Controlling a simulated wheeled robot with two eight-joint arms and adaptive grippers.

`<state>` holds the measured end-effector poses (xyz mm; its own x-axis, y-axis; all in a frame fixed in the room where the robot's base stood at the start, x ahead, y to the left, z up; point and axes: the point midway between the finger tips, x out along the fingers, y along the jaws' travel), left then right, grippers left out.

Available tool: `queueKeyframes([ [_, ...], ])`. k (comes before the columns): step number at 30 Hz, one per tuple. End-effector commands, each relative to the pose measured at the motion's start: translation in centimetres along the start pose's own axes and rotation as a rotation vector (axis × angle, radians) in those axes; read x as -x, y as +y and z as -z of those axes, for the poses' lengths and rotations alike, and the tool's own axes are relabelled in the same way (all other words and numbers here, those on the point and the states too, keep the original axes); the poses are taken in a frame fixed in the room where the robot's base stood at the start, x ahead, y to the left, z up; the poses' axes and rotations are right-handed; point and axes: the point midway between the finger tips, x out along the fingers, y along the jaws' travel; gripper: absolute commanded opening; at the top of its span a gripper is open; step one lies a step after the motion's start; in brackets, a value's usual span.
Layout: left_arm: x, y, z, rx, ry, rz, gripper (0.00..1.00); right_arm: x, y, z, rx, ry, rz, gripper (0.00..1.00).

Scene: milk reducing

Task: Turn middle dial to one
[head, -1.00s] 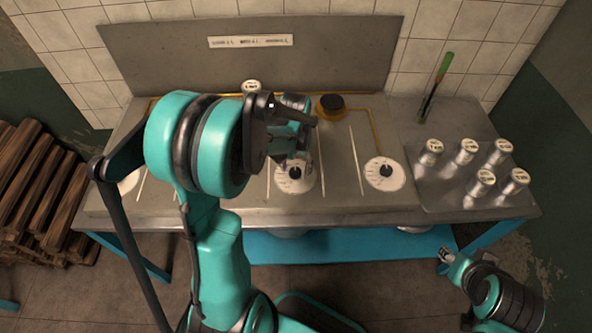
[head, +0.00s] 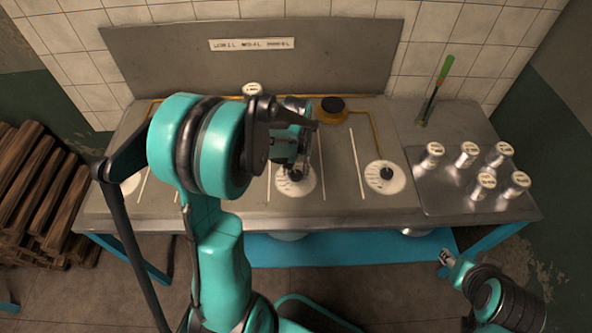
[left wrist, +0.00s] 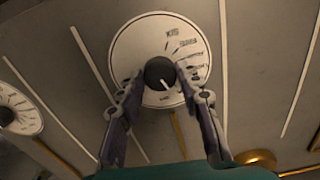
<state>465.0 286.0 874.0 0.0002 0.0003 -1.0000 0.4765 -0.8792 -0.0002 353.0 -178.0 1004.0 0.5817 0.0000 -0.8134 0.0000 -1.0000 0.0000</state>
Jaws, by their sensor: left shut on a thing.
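The middle dial (head: 296,187) is a white round plate with a black knob on the front of the metal counter, partly hidden by my left gripper in the head view. In the left wrist view, the middle dial (left wrist: 122,52) has printed marks along one side. My left gripper (left wrist: 160,76) is shut on its black knob (left wrist: 158,72), one finger on each side. A white pointer line shows on the knob near the lower marks. My left gripper (head: 297,172) also shows in the head view. The right arm shows at lower right; its gripper (head: 445,256) is small and unclear.
The right dial (head: 385,178) lies beside the middle one. The left dial (head: 131,183) is partly hidden by my arm. Several white-capped cans (head: 468,154) stand on the counter's right. A green-handled tool (head: 439,84) stands behind them. A black burner (head: 333,109) sits behind the dials.

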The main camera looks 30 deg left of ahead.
Motion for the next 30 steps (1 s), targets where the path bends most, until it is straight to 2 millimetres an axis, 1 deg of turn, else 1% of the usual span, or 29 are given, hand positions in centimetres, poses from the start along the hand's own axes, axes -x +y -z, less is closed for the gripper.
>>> queueKeyframes([
  [4,0.0,0.0,0.0,0.088,0.0,0.0,0.06,0.0,0.0,0.0,0.0,0.0,0.0,0.4],
  [13,0.0,0.0,0.0,0.099,0.0,0.0,0.06,0.0,0.0,0.0,0.0,0.0,0.0,0.4],
  [14,0.0,0.0,0.0,0.099,0.0,0.0,0.43,0.0,0.0,0.0,0.0,0.0,0.0,0.4],
  [15,0.0,0.0,0.0,0.098,0.0,0.0,0.53,0.0,0.0,0.0,0.0,0.0,0.0,0.4],
  [16,0.0,0.0,0.0,0.098,0.0,0.0,0.56,0.0,0.0,0.0,0.0,0.0,0.0,0.4],
  [26,0.2,0.0,0.0,0.097,0.0,0.0,0.56,0.0,0.0,0.0,0.0,0.0,0.0,0.4],
  [29,1.2,0.0,0.0,0.097,0.0,0.0,0.56,0.0,0.0,0.0,0.0,0.0,0.0,0.4],
  [30,1.9,0.0,0.0,0.097,0.0,0.0,0.56,0.0,0.0,0.0,0.0,0.0,0.0,0.4],
])
